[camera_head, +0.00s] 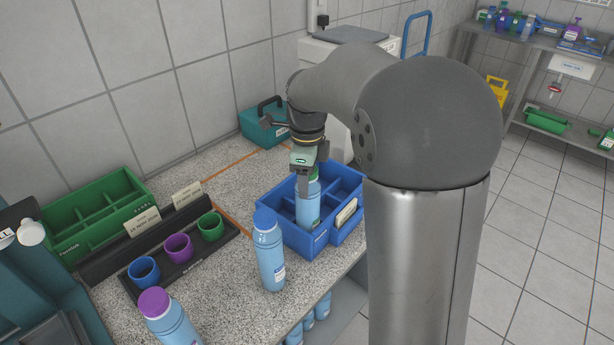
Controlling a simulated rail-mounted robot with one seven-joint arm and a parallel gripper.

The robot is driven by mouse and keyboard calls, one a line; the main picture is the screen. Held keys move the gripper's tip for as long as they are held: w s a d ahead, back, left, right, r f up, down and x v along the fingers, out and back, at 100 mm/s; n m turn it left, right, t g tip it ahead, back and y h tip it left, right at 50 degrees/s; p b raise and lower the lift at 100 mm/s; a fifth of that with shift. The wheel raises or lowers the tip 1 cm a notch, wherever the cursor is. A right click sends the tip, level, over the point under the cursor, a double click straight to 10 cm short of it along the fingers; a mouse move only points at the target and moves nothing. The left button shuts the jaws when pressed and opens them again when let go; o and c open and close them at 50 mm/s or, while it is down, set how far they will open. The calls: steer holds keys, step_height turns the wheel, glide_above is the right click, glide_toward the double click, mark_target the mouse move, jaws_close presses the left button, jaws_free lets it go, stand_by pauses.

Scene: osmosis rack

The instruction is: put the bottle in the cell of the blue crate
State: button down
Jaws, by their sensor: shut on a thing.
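My gripper (306,174) points down over the blue crate (294,240) and is shut on a bottle near its top.
A blue-capped bottle (269,252) stands just left of the crate, and a purple-capped bottle (168,318) at the front left. A green crate (95,215) and a teal toolbox (262,124) stand along the wall.

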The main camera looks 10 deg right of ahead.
steer(key=c, duration=0.5)
jaws_free()
steer(key=shift+f, duration=0.15)
step_height(320, 180, up, 12)
steer(key=shift+r, duration=0.2)
steer(key=s+f+n, duration=0.8)
steer(key=s+n, duration=0.3)
steer(key=s, duration=0.1)
steer(key=s+f+n, duration=0.8)
steer(key=s+n, duration=0.4)
steer(key=s, duration=0.1)
steer(key=shift+f+n+t, duration=0.25)
steer(key=shift+n+t, duration=0.05)
